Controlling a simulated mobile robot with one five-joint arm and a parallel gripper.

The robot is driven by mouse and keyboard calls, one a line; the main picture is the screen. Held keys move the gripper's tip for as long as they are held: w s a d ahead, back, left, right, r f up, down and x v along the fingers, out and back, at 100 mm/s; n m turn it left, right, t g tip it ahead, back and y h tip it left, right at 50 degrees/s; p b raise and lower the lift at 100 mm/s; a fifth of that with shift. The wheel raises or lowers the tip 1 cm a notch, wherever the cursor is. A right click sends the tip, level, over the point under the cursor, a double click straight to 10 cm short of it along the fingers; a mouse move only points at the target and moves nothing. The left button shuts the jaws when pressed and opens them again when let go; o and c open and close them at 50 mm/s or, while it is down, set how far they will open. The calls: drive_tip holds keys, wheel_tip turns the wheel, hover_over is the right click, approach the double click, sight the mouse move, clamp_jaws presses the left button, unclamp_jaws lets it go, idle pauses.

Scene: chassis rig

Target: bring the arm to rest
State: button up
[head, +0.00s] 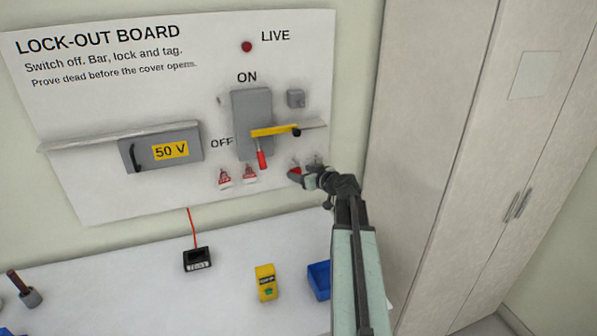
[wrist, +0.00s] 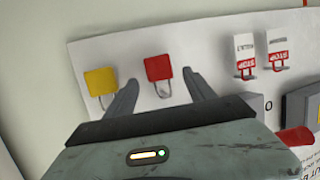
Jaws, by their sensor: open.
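My gripper (head: 306,178) is at the lower right of the lock-out board (head: 110,195), in front of the hanging padlocks. In the wrist view my gripper (wrist: 160,78) has its fingers apart, with a red padlock (wrist: 158,68) showing between the tips. I cannot tell whether they touch it. The red padlock (head: 295,170) is partly covered in the head view. A yellow padlock (wrist: 100,80) hangs to its left in the wrist view. The switch's red handle (head: 262,159) points down near OFF, and a yellow bar (head: 275,131) lies across the switch box (head: 250,105).
Two red-and-white tags (head: 237,175) hang left of my gripper. Below, the bench (head: 230,310) carries a black meter (head: 197,260), a yellow device (head: 266,282) and a blue bin (head: 319,278). A tall cabinet (head: 450,150) stands close on the right.

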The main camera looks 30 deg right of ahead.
drive_tip(key=p+v, duration=0.1)
drive_tip(key=v, duration=0.4)
drive_tip(key=shift+s, duration=0.2)
drive_tip(key=a+f+n+g+y, duration=0.15)
drive_tip(key=a+f+g, duration=0.3)
drive_tip(key=a, duration=0.85)
drive_tip(key=a+f+n+g+y, duration=0.1)
drive_tip(key=a+f+g+y, duration=0.35)
drive_tip(key=a, duration=0.85)
drive_tip(key=s+a+f+g+h, duration=0.2)
drive_tip(key=s+a, duration=0.2)
drive_tip(key=s+a+f+m+g+h, duration=0.1)
drive_tip(key=s+a+f+h, duration=0.1)
drive_tip(key=s+a+f, duration=0.1)
drive_tip(key=s+a+f+m+g+h, duration=0.1)
drive_tip(key=s+a+f+g+h, duration=0.1)
drive_tip(key=s+a, duration=0.2)
drive_tip(key=shift+s+a+f+m+g, duration=0.15)
drive_tip(key=shift+s+a, duration=0.05)
drive_tip(key=shift+s, duration=0.2)
drive_tip(key=shift+s+a+f+m+g, duration=0.1)
drive_tip(key=shift+s+a+f+g, duration=0.1)
drive_tip(key=shift+s, duration=0.2)
